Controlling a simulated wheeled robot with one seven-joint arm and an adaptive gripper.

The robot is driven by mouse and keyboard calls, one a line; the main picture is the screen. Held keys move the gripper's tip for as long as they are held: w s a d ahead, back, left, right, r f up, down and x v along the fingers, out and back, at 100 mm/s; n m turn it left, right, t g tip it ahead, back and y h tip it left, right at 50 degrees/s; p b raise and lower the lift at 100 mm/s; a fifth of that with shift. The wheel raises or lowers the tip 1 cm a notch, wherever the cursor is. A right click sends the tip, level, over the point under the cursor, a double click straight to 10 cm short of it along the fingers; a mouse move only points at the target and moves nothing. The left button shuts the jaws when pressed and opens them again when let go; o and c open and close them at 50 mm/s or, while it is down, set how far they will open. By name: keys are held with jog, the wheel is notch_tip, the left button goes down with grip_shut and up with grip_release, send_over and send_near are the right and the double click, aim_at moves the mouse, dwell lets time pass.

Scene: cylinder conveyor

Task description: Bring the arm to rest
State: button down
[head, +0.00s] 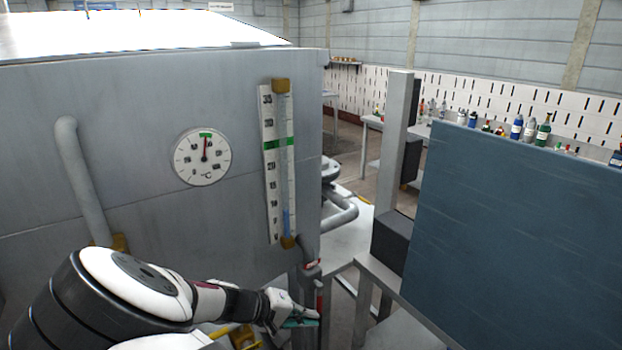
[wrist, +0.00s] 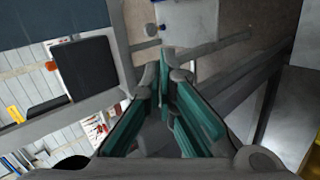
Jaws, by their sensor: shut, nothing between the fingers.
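My arm (head: 130,290) reaches from the lower left of the head view toward the middle of the lower edge. My gripper (head: 308,317) is at its end, low in front of the grey tank and close to a red-marked upright pipe (head: 319,300). I cannot tell whether it touches the pipe. In the wrist view the teal-padded fingers of my gripper (wrist: 165,62) come together at their tips, with nothing seen between them.
The grey tank (head: 110,150) carries a round dial (head: 202,156) and an upright level gauge (head: 280,165). A bent pipe (head: 75,175) stands out from it on the left. A large blue panel (head: 520,230) and a dark box (head: 390,241) stand to the right.

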jog(key=s+d+r+m+g+y, duration=0.1)
jog(key=s+d+r+y, duration=0.2)
jog(key=d+r, duration=0.35)
jog(key=s+d+r+m+g+y, duration=0.1)
jog(key=s+d+r+m+y, duration=0.2)
jog(key=r, duration=0.6)
jog(key=s+d+r+g+y, duration=0.15)
jog(key=s+d+r, duration=0.25)
jog(key=r, duration=0.4)
jog(key=s+d+r+t, duration=0.1)
jog(key=s+d+r, duration=0.1)
jog(key=s, duration=0.3)
jog(key=s+d+r+t+y, duration=0.1)
jog(key=s+d+r+t, duration=0.1)
jog(key=s+r, duration=0.2)
jog(key=s+d+r+t, duration=0.1)
jog(key=s+d+r, duration=0.1)
jog(key=s, duration=0.4)
jog(key=shift+d+r+m+y, duration=0.25)
jog(key=shift+r+m+y, duration=0.15)
jog(key=shift+r, duration=0.5)
